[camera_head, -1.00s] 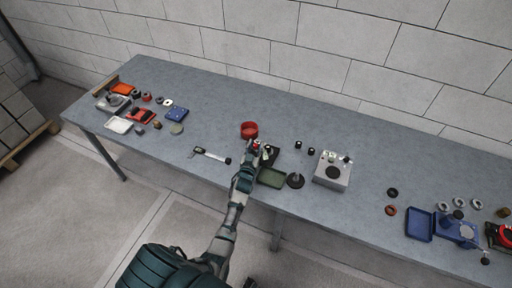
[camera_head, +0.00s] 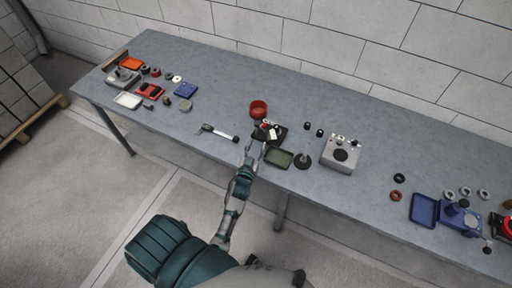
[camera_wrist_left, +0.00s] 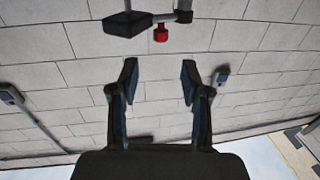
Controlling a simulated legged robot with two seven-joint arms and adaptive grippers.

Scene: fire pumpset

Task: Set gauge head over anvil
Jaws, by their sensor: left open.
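A dark stand (camera_head: 271,133) with small white and red parts sits mid-table; I cannot make out a gauge head or an anvil at this size. My left gripper (camera_head: 254,148) is at its near left side, close to the table's front edge. In the left wrist view, the two fingers of this gripper (camera_wrist_left: 158,80) are apart with nothing between them. Beyond the fingertips, near the top of that view, is a black block on a grey bar (camera_wrist_left: 127,23) with a red knob (camera_wrist_left: 160,34). My right gripper is not in view.
A red bowl (camera_head: 258,109) stands behind the stand, a green tray (camera_head: 279,158) in front. A round dark base with a post (camera_head: 303,160) and a grey box (camera_head: 341,154) are right; a caliper-like tool (camera_head: 218,133) is left.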

